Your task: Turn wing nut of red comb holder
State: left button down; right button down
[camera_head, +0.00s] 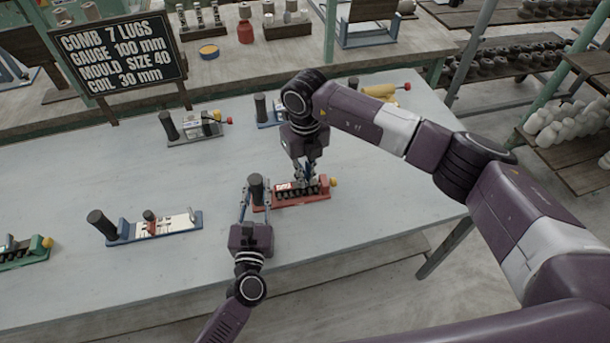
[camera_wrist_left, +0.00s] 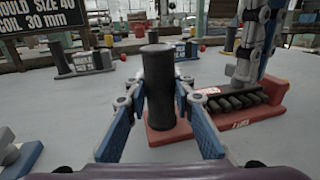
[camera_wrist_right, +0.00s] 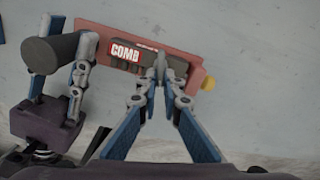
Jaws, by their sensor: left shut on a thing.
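The red comb holder (camera_head: 318,197) lies near the table's front edge. It has a black upright handle (camera_wrist_left: 159,82) at its left end, a row of dark lugs, a COMB label (camera_wrist_right: 125,53) and a yellow knob (camera_wrist_right: 209,84) at its right end. My left gripper (camera_head: 257,190) is shut around the black handle. My right gripper (camera_wrist_right: 160,75) points down over the holder's middle, its fingertips close together at a small grey part on top. That part may be the wing nut; the fingertips largely hide it, and whether they grip it is unclear.
A blue comb holder (camera_head: 155,227) lies to the left, with a green one (camera_head: 25,255) at the left edge. A grey one (camera_head: 195,130) and others stand at the back. A sign (camera_head: 118,55) stands behind. Bare table lies between the holders.

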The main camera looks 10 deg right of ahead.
dwell(0.4)
jog(key=n, duration=0.5)
jog(key=shift+w+d+n, duration=0.25)
jog(key=shift+d+n, duration=0.05)
jog(key=n, duration=0.6)
jog(key=shift+w+d, duration=0.15)
jog(key=shift+w, duration=0.15)
jog(key=n, duration=0.5)
jog(key=shift+w+n, duration=0.35)
jog(key=shift+n, duration=0.05)
jog(key=shift+w+n, duration=0.2)
jog(key=shift+n, duration=2.1)
pick_arm(q)
jog(key=shift+f, duration=0.1)
pick_arm(e)
jog(key=c, duration=2.1)
grip_release()
